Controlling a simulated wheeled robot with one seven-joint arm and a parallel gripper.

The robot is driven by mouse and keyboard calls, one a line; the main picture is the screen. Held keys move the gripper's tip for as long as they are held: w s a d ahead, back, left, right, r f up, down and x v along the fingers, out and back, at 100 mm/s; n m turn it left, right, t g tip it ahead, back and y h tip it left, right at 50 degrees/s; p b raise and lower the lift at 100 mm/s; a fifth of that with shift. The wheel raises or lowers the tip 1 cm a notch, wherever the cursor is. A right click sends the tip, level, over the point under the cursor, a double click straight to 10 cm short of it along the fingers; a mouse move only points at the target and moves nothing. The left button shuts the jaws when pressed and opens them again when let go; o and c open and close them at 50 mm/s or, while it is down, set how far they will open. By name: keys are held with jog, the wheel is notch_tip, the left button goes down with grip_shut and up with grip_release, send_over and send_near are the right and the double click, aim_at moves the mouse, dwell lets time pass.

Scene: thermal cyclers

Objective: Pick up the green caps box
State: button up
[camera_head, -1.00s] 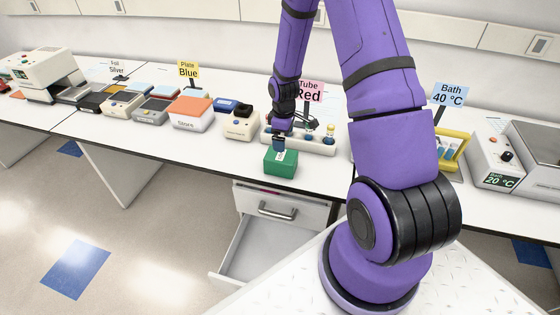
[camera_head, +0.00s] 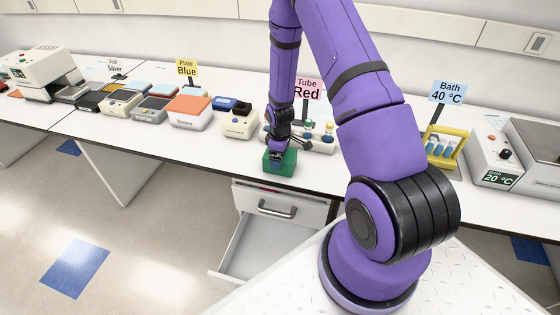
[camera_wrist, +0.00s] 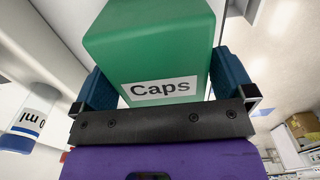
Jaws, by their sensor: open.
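The green caps box (camera_head: 288,164) stands on the white bench near its front edge, above the open drawer. In the wrist view the box (camera_wrist: 150,50) fills the upper middle, with a white "Caps" label facing the camera. My gripper (camera_head: 279,160) is lowered at the box in the head view and partly hides it. In the wrist view my open gripper (camera_wrist: 165,85) has one blue finger on each side of the box. I cannot tell whether the fingers touch it.
A rack with coloured tubes (camera_head: 318,140) stands just behind the box under the "Tube Red" sign (camera_head: 307,90). A cream device (camera_head: 239,125) is to its left. A drawer (camera_head: 265,250) hangs open below the bench. A tube (camera_wrist: 30,120) is left of my gripper.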

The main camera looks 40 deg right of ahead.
jog(key=shift+c, duration=0.5)
jog(key=c, duration=0.8)
jog(key=shift+r, duration=0.15)
